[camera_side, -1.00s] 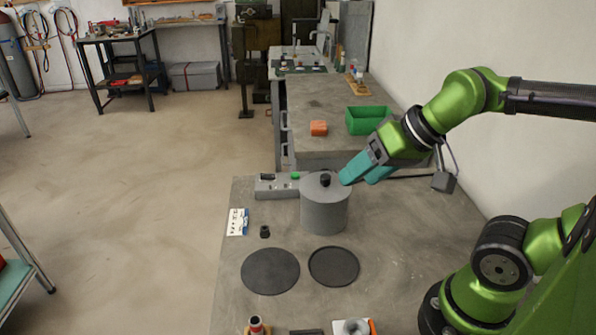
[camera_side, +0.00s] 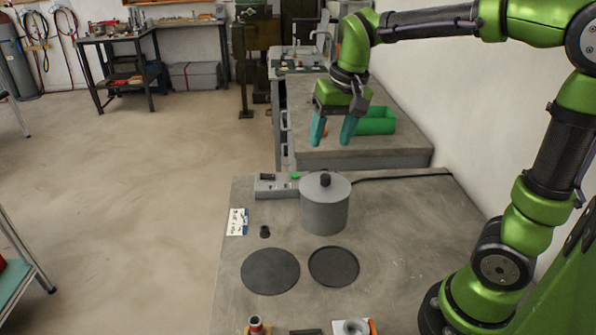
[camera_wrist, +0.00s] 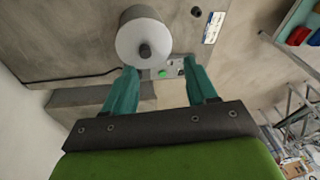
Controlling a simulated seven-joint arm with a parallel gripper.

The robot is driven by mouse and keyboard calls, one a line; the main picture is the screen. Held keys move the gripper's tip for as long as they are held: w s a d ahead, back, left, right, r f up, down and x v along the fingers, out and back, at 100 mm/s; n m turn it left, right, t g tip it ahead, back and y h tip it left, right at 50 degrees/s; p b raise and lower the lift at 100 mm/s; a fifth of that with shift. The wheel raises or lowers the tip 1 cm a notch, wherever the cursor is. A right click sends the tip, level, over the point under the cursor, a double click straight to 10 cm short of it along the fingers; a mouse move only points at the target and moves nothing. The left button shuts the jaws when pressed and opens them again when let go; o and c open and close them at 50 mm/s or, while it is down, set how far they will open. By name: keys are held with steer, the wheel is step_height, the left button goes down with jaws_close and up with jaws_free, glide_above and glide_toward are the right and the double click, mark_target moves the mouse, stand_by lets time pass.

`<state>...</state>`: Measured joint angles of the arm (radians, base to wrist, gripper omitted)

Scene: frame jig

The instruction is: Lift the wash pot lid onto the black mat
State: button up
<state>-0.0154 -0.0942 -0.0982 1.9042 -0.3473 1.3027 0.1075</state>
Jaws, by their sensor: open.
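The grey wash pot (camera_side: 324,212) stands on the near bench. Its round grey lid (camera_side: 337,183) with a black knob (camera_side: 325,180) sits on top. In the wrist view the lid (camera_wrist: 128,42) and knob (camera_wrist: 145,51) show just beyond my fingertips. A flat black round mat (camera_side: 270,271) lies in front of the pot to the left; a dark rimmed disc (camera_side: 333,266) lies to its right. My gripper (camera_side: 332,142) is open and empty, its teal fingers pointing down, raised above and behind the pot. It also shows in the wrist view (camera_wrist: 160,68).
A grey control box (camera_side: 276,187) with a green button stands left of the pot, a cable running right. A small black knob-like part (camera_side: 265,232) and a white label card (camera_side: 237,222) lie nearby. A green bin (camera_side: 376,121) stands on the far bench.

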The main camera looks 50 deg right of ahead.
step_height(320, 180, up, 2)
steer(key=w+d+r+m+g+h, duration=0.1)
steer(key=w+d+m, duration=0.1)
steer(key=w+d, duration=0.1)
glide_above(326, 176)
steer(key=s+a, duration=0.1)
steer(key=shift+m+g, duration=0.3)
step_height(326, 176, down, 11)
steer(key=shift+f, duration=0.2)
steer(key=shift+w+d+f, duration=0.15)
steer(key=shift+f, duration=0.8)
steer(key=shift+w+d+f, duration=0.1)
steer(key=shift+w+f, duration=0.05)
steer(key=shift+f, duration=0.85)
steer(key=shift+w+d+f, duration=0.15)
steer(key=shift+f, duration=0.8)
steer(key=shift+c, duration=0.5)
jaws_close()
